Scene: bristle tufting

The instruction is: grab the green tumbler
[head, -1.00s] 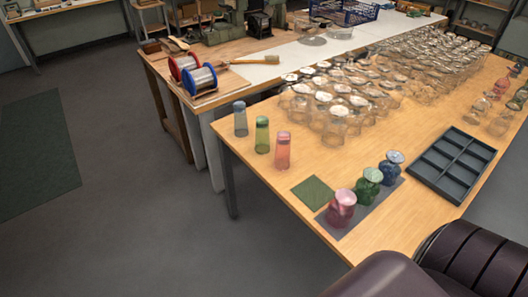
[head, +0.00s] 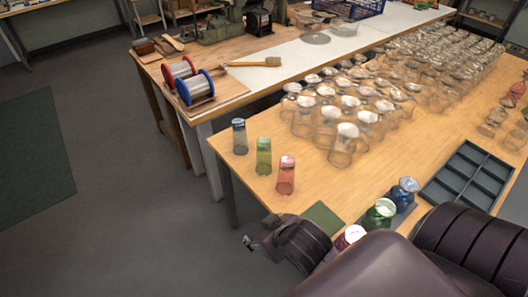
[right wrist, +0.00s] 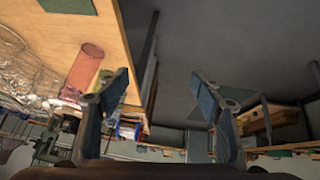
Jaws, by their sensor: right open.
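The green tumbler (head: 264,157) stands upright between a grey-blue tumbler (head: 239,137) and a red tumbler (head: 286,176), near the table's left edge. My right gripper (head: 250,243) is off that edge, below and apart from the tumblers in the head view. In the right wrist view its two fingers (right wrist: 160,77) are wide apart with nothing between them. My left gripper is not in view.
A green square mat (head: 323,218) and squat pink, green (head: 379,215) and blue (head: 404,194) vessels are near my right arm. A dark compartment tray (head: 467,176) lies beyond. Many clear glasses (head: 345,142) stand behind the tumblers. Floor is free left of the table.

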